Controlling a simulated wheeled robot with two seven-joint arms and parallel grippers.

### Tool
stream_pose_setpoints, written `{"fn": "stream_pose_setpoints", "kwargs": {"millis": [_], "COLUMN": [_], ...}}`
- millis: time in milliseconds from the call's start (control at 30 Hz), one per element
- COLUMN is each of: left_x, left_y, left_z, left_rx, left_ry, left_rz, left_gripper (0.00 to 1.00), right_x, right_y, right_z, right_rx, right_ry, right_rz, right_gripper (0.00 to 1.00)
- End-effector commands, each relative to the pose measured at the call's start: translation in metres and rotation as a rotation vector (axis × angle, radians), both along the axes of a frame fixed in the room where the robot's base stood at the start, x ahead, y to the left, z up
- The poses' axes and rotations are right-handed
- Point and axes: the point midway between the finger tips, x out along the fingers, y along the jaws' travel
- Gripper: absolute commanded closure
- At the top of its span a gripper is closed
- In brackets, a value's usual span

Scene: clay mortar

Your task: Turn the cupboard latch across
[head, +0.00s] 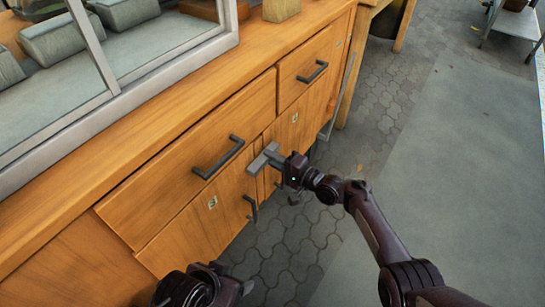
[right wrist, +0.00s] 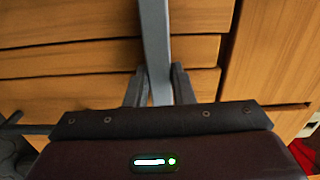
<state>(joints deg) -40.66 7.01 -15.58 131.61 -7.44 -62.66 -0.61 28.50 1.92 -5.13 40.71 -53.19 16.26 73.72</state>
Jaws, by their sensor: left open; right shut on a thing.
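The wooden cupboard (head: 190,195) fills the left and middle of the head view. A grey metal latch (head: 262,158) sits at the front, by the seam between the lower doors. My right gripper (head: 281,161) is shut on the latch. In the right wrist view, the grey latch bar (right wrist: 155,40) runs up and down the picture, between the two fingers of the gripper (right wrist: 159,88). The latch's far end is cut off there. My left gripper (head: 228,279) is open and empty at the bottom edge of the head view, apart from the cupboard.
Dark handles stick out from the left drawer (head: 218,157), the right drawer (head: 313,72) and the left door (head: 251,208). A glass case (head: 105,75) stands on top.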

Motion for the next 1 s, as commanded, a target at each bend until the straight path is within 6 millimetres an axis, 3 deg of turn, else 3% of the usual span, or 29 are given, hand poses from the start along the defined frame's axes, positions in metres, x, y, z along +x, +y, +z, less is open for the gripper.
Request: {"fn": "stream_pose_setpoints", "kwargs": {"millis": [633, 667, 800, 1000], "left_x": [-0.0007, -0.0007, -0.0004, -0.0002], "left_y": [0.0017, 0.0017, 0.0018, 0.0019], "left_z": [-0.0002, -0.0002, -0.0001, -0.0001], "left_rx": [0.006, 0.005, 0.005, 0.006], "left_ry": [0.009, 0.009, 0.009, 0.008], "left_rz": [0.002, 0.003, 0.003, 0.004], "left_gripper": [0.22, 0.22, 0.22, 0.22], "right_x": [0.0011, 0.0011, 0.0008, 0.0004], "right_y": [-0.0008, -0.0007, -0.0006, -0.0003], "right_z": [0.0000, 0.0000, -0.0002, -0.0005], "right_rx": [0.033, 0.033, 0.033, 0.032], "right_ry": [0.044, 0.044, 0.044, 0.044], "right_rz": [-0.003, -0.003, -0.002, -0.001], "right_gripper": [1.00, 0.77, 0.59, 0.56]}}
